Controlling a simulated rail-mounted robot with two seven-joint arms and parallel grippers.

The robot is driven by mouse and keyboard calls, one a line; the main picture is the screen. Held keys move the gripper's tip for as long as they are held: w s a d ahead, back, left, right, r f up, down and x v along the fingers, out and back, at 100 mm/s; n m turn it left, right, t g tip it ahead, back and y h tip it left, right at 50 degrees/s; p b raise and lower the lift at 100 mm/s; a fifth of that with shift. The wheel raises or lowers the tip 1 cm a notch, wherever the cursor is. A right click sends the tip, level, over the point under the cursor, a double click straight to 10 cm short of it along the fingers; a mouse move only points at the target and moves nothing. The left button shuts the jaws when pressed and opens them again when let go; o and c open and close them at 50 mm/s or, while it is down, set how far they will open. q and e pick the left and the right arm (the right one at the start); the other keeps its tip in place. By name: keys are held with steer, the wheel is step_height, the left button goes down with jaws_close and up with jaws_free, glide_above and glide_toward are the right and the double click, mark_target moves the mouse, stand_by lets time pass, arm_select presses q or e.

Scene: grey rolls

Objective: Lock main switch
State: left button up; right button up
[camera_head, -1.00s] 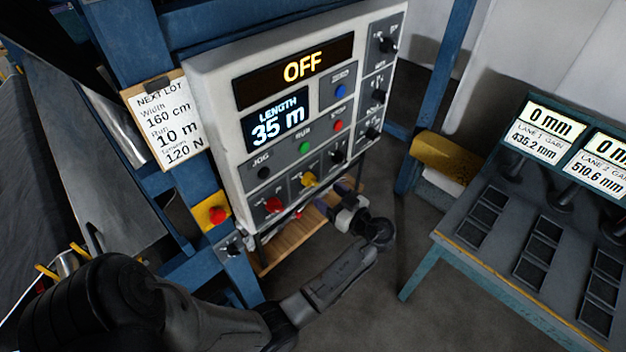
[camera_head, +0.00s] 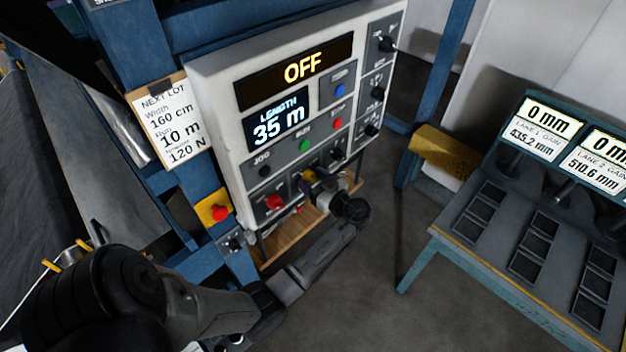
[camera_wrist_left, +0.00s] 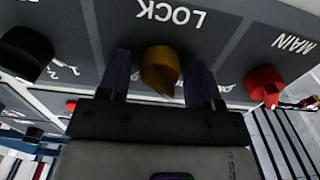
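The control panel (camera_head: 220,120) shows OFF on its upper display (camera_head: 304,68) and a length of 35 m below. The red MAIN knob (camera_head: 274,203) sits on its bottom row; it also shows at the right of the left wrist view (camera_wrist_left: 264,84). Beside it is the yellow LOCK knob (camera_wrist_left: 160,68), seen in the head view (camera_head: 309,175) partly behind my gripper. My left gripper (camera_wrist_left: 160,82) is open, with one finger on each side of the LOCK knob and a gap visible to both fingers. My right gripper is not in view.
A black knob (camera_wrist_left: 25,53) sits beside LOCK in the wrist view. A red emergency button (camera_head: 220,213) is on the blue post left of the panel. A wooden shelf (camera_head: 285,240) lies below the panel. A console table (camera_head: 530,235) stands at right; floor between is clear.

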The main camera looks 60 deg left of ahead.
arm_select(q)
steer(key=c, duration=0.8)
steer(key=shift+o, duration=0.2)
